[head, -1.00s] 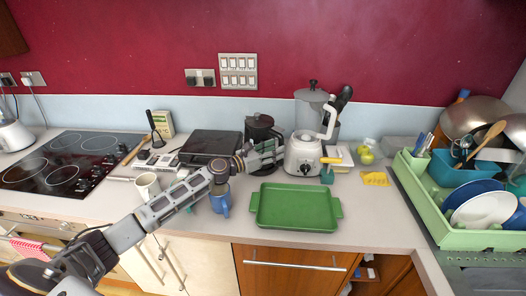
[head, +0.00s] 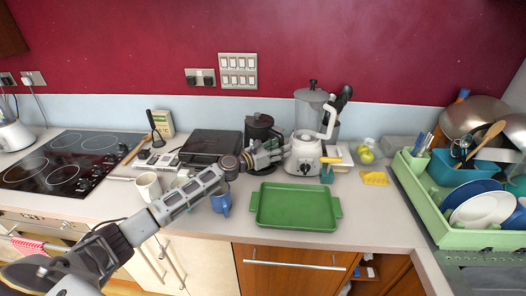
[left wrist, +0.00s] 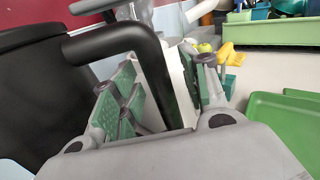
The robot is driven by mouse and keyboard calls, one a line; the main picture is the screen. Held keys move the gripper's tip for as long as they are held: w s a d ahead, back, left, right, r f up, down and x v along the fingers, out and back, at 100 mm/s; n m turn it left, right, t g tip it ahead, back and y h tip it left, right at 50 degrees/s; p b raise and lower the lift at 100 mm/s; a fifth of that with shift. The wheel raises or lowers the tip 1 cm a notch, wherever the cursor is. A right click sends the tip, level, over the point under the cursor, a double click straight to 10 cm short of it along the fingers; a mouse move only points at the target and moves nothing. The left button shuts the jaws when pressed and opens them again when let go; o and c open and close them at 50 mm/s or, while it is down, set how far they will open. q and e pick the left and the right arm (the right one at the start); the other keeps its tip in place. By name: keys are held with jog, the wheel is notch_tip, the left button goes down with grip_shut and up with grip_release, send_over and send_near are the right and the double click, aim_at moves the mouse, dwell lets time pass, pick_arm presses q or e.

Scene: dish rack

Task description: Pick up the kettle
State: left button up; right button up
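The black kettle (head: 258,130) stands upright on the counter behind the green tray, left of the white blender-like appliance. In the left wrist view its dark body (left wrist: 30,95) fills the left side, and its black handle (left wrist: 155,65) bends down toward my palm. My left gripper (head: 275,156) is at the kettle's right front side. In the left wrist view its green-padded fingers (left wrist: 165,95) are spread apart with the handle between them. Gaps show beside the handle, so I see no firm grip. My right gripper is in neither view.
A white appliance (head: 303,155) stands close to the right of my left fingertips. The green tray (head: 295,222) lies in front. A blue mug (head: 221,202) and a white mug (head: 148,186) are near my left arm. A dish rack (head: 425,195) stands at the right.

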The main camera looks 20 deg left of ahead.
pick_arm(q)
grip_shut()
jog(key=shift+r, duration=0.2)
jog(key=shift+w, duration=0.1)
dwell(0.4)
